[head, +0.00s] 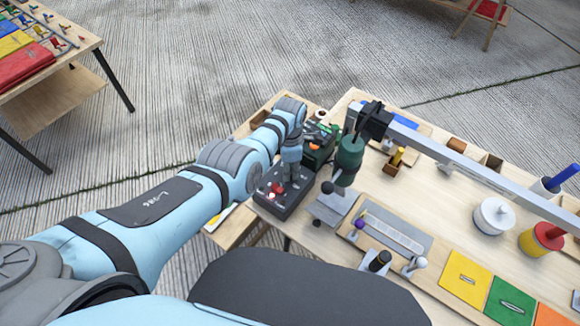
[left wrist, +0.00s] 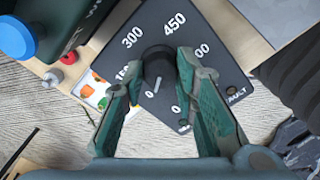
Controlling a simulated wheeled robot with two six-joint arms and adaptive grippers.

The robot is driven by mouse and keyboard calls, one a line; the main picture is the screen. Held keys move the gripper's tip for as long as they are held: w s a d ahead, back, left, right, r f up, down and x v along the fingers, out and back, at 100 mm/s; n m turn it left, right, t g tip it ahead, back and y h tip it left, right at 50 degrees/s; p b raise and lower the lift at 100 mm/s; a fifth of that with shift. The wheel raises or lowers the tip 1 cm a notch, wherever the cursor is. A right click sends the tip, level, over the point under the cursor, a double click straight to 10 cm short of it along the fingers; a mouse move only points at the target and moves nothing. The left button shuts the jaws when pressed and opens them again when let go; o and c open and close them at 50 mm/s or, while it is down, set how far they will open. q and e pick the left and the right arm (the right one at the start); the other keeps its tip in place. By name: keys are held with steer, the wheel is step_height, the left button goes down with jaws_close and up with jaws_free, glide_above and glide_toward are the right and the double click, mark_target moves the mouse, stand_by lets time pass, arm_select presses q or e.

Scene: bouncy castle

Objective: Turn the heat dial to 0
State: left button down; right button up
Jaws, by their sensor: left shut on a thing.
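The heat dial is a black round knob (left wrist: 158,64) on a dark panel (left wrist: 215,35) with white numbers, among them 300 and 450. A short white mark shows at the knob's lower side, toward the bottom of the panel where a 0 is printed; I cannot tell whether it lines up exactly. My left gripper (left wrist: 158,72) is shut on the knob, one green finger on each side. In the head view my left gripper (head: 292,170) points down onto the dark control box (head: 275,203); its fingers hide the dial there. My right gripper is not in view.
A green device (head: 318,150) stands just behind the box.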

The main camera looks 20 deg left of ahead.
arm_select(q)
steer(key=c, duration=1.3)
jaws_free()
steer(key=shift+r, duration=0.1)
step_height(320, 180, up, 12)
steer(key=shift+f, duration=0.1)
